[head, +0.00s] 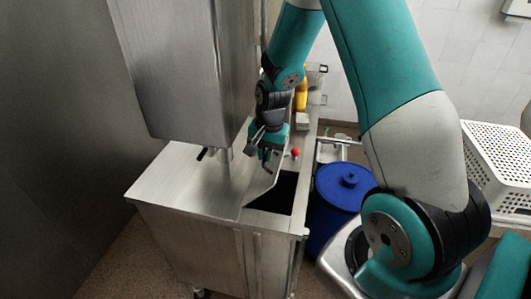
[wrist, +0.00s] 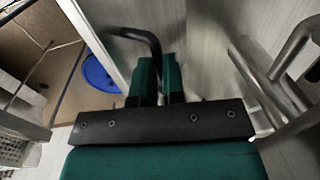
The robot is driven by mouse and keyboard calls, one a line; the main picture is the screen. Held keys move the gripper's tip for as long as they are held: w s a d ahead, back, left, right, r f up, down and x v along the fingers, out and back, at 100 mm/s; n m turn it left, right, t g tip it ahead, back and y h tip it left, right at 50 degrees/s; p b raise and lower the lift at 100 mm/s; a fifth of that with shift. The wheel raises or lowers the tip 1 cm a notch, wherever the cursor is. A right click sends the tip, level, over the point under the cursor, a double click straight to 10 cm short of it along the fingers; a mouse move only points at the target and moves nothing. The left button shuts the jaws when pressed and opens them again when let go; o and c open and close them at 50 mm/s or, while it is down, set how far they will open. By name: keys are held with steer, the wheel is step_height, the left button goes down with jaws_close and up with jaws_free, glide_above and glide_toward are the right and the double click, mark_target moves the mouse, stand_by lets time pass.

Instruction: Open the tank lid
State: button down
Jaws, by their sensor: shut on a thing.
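The steel tank (head: 170,190) stands left of centre in the head view. A dark opening (head: 275,196) shows in the right part of its top. The steel lid (head: 256,187) is raised at a tilt beside this opening, so the tank is at least partly open. My gripper (head: 266,154) is above the opening's far left side. In the wrist view, the teal fingers of my gripper (wrist: 159,75) are closed around a black bent handle (wrist: 142,36). The lower end of the handle is hidden by the fingers.
A blue lidded bin (head: 340,190) stands on the floor right of the tank. A red knob (head: 296,152) and a yellow item (head: 301,97) are at the tank's far right. A steel column (head: 175,75) rises at the left. White perforated baskets (head: 497,155) are at far right.

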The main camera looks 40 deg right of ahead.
steer(key=shift+w+a+r, duration=0.3)
steer(key=shift+w+a, duration=0.25)
steer(key=shift+w, duration=0.15)
steer(key=c, duration=1.2)
jaws_free()
step_height(320, 180, up, 17)
steer(key=s+d+b, duration=0.1)
steer(key=b, duration=0.2)
steer(key=shift+s+r, duration=0.15)
